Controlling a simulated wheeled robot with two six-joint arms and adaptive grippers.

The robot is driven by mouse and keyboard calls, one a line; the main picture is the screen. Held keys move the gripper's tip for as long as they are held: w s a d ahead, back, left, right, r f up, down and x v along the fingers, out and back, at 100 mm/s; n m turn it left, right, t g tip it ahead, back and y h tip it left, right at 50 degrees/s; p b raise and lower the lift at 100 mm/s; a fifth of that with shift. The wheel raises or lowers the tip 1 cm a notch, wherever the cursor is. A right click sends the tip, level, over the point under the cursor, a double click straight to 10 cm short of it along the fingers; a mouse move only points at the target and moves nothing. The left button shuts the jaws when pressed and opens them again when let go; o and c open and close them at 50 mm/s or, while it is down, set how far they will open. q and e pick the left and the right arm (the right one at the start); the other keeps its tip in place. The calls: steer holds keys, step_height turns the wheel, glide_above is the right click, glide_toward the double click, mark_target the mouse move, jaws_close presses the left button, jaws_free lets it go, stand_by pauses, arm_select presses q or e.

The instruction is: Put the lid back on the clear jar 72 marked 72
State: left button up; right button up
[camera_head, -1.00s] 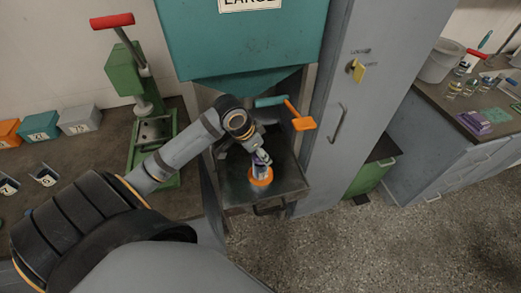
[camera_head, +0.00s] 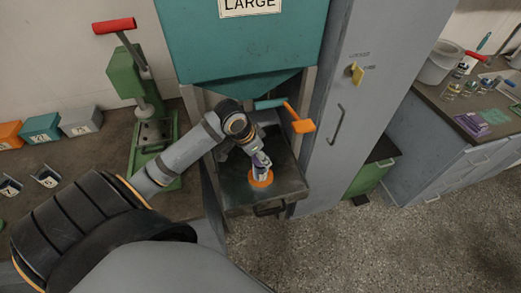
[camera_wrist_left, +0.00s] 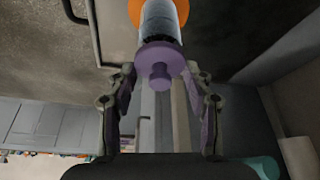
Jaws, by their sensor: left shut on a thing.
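A clear jar (camera_wrist_left: 160,22) with dark contents stands on an orange disc (camera_head: 260,180) in the metal tray under the teal hopper. A purple lid (camera_wrist_left: 160,57) with a round knob is at the jar's near end in the left wrist view. It lines up with the jar, but I cannot tell whether it is fully seated. My left gripper (camera_head: 260,160) has its fingers on either side of the lid and is shut on it. The gripper hides part of the jar in the head view. The jar's marking is not readable. My right gripper is not in view.
The metal tray (camera_head: 230,194) has bare room around the disc. An orange-ended handle (camera_head: 301,125) is behind it to the right. A grey cabinet (camera_head: 337,160) borders it on the right. A green press (camera_head: 150,110) and several bins stand on the left bench. Small jars stand on the right counter.

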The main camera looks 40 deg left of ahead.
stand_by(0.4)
arm_select(q)
steer(key=o, duration=1.4)
step_height(320, 180, up, 7)
steer(key=p, duration=0.8)
steer(key=shift+r, duration=0.1)
jaws_close()
stand_by(0.3)
